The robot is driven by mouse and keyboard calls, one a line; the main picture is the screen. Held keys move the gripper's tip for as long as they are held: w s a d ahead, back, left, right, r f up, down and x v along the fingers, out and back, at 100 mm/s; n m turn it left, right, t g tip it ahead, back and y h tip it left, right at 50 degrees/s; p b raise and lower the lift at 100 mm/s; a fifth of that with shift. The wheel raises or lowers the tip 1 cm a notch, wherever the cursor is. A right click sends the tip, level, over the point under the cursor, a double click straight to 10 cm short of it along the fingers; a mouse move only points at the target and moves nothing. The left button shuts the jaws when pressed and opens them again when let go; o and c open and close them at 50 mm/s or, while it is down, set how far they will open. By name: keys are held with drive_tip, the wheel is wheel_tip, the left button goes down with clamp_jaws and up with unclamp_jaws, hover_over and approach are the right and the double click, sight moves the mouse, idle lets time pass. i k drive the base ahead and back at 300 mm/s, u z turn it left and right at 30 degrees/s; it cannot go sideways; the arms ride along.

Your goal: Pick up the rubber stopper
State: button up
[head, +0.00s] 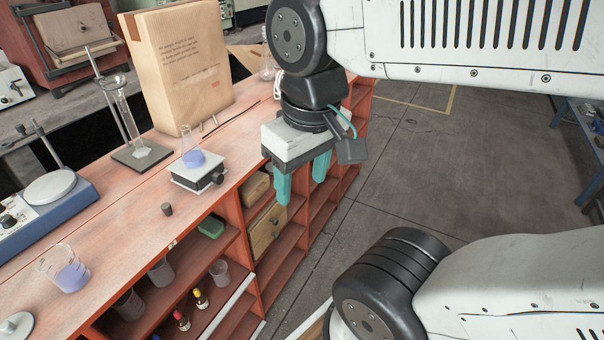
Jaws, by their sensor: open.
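The rubber stopper (167,209) is a small dark grey-brown plug on the reddish bench top, near its front edge. It stands apart from other things, in front of the white stirrer. My gripper (300,190) has two teal fingers pointing down. It is open and empty, to the right of the stopper and out past the bench's front edge. Nothing hides the stopper in the head view.
A beaker (64,268), a blue hotplate (45,200) and a paper bag (182,62) stand on the bench (125,235). Shelves below hold bottles and beakers.

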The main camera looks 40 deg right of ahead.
sight(166, 208)
drive_tip(key=z, duration=1.3)
drive_tip(key=k, duration=0.65)
drive_tip(key=u, duration=1.25)
drive_tip(key=i, duration=0.5)
drive_tip(key=u, duration=0.05)
